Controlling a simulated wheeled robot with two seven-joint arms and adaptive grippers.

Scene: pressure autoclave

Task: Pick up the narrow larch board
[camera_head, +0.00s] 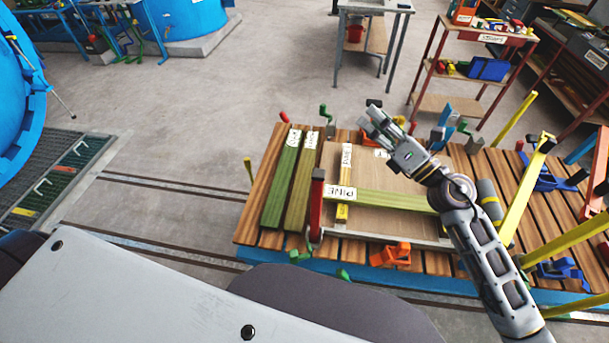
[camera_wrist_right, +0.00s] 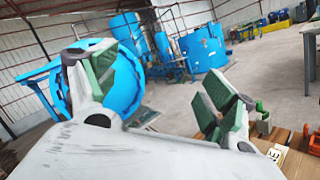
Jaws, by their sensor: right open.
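Several labelled boards lie on a slatted wooden bench. A narrow yellowish board (camera_head: 342,194) lies lengthwise near the middle, with a white label too small to read; it may be the larch one. Two greenish boards, an outer one (camera_head: 279,190) and an inner one (camera_head: 299,196), lie side by side at the left, with labels I cannot read. A greenish board labelled PINE (camera_head: 390,201) lies crosswise. My right gripper (camera_head: 374,120) is open and empty above the bench's far side, right of the narrow board. Its spread fingers show in the right wrist view (camera_wrist_right: 155,92). My left gripper is out of view.
The slatted bench (camera_head: 256,208) carries a red upright clamp (camera_head: 316,205), orange clamps (camera_head: 391,255) and yellow bars (camera_head: 526,190) at the right. A red-framed shelf cart (camera_head: 433,66) stands behind. The floor left of the bench is clear.

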